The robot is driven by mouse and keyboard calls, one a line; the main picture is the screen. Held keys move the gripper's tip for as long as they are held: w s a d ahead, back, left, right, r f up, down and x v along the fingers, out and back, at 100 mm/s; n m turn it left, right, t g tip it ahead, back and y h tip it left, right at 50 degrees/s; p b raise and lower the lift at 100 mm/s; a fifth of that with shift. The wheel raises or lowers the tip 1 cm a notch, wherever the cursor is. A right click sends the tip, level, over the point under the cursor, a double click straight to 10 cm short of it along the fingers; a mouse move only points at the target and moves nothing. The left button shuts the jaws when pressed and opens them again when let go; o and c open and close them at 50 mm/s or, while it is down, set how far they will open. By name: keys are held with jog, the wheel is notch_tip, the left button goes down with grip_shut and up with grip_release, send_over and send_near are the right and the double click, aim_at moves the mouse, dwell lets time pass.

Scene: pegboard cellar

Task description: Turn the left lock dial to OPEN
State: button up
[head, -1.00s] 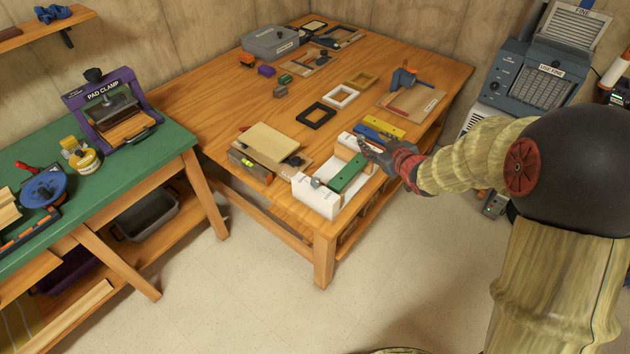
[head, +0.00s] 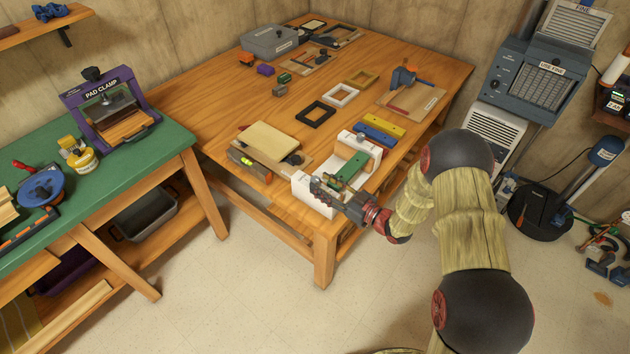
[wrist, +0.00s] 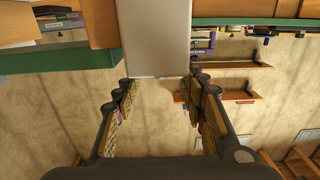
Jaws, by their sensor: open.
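A fixture with white end blocks and a green bar (head: 352,167) between them stands at the front corner of the wooden table. The left white block (head: 299,184) is partly covered by my gripper (head: 318,188), and its grey dial is hidden behind the fingers. The right white block (head: 365,148) carries a small knob. My gripper reaches in from the right at the left block. In the wrist view my gripper (wrist: 160,84) has its fingers spread, with a light grey flat piece (wrist: 156,38) beyond and between the tips. I cannot tell whether they touch it.
Yellow (head: 384,124) and blue (head: 375,135) bars lie right of the fixture. A wooden board with a level (head: 247,163) lies left of it. A green bench (head: 150,155) stands to the left. Floor in front of the table is clear.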

aim_at(319, 182)
jog(key=shift+b+x, duration=0.35)
jog(key=shift+x, duration=1.55)
jog(key=shift+c, duration=0.4)
grip_shut()
